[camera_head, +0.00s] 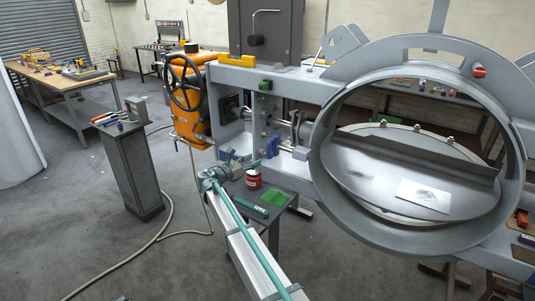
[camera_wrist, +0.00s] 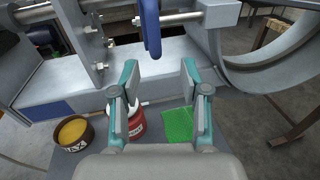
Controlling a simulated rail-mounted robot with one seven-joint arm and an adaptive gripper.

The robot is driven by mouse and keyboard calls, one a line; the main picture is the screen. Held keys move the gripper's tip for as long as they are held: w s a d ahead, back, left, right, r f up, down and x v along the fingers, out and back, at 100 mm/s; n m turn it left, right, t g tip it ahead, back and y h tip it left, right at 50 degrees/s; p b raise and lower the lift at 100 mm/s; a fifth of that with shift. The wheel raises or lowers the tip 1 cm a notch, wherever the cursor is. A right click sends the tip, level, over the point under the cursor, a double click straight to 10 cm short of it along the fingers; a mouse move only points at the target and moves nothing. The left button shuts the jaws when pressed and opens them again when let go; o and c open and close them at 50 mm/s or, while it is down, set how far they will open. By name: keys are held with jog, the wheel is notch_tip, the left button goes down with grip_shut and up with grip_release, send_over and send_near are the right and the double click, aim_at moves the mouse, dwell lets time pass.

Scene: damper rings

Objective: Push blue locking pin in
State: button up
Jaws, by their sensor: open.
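The blue locking pin, as I take it, is the blue upright piece (camera_wrist: 151,28) at the top centre of the wrist view, in front of a metal rod. It also shows in the head view (camera_head: 271,144) on the grey frame, left of the big ring. My gripper (camera_wrist: 159,68) has its two teal fingers apart with nothing between them. In the wrist view the blue piece's lower end is just above the gap between the fingertips; I cannot tell the distance in depth. In the head view my gripper (camera_head: 256,163) is just below and left of the blue piece.
Below the gripper, a small bench holds a red can (camera_wrist: 138,124), a green pad (camera_wrist: 178,125) and a tin with yellow contents (camera_wrist: 73,133). The big grey ring (camera_head: 318,150) with a tilted disc stands to the right. An orange unit with a handwheel (camera_head: 186,86) stands behind left.

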aim_at(268, 154)
jog(key=shift+w+a+r+p+x, duration=0.1)
jog(key=shift+r+p+x, duration=0.4)
jog(key=shift+x, duration=1.25)
jog(key=shift+w+a+r+p+x, duration=0.15)
jog(key=shift+p+x, duration=0.65)
jog(key=shift+x, duration=1)
jog(key=shift+w+d+r+p+x, duration=0.1)
jog(key=shift+r+p+x, duration=0.45)
jog(key=shift+x, duration=1.2)
jog(key=shift+a+f, duration=0.1)
jog(key=shift+f, duration=0.1)
grip_shut()
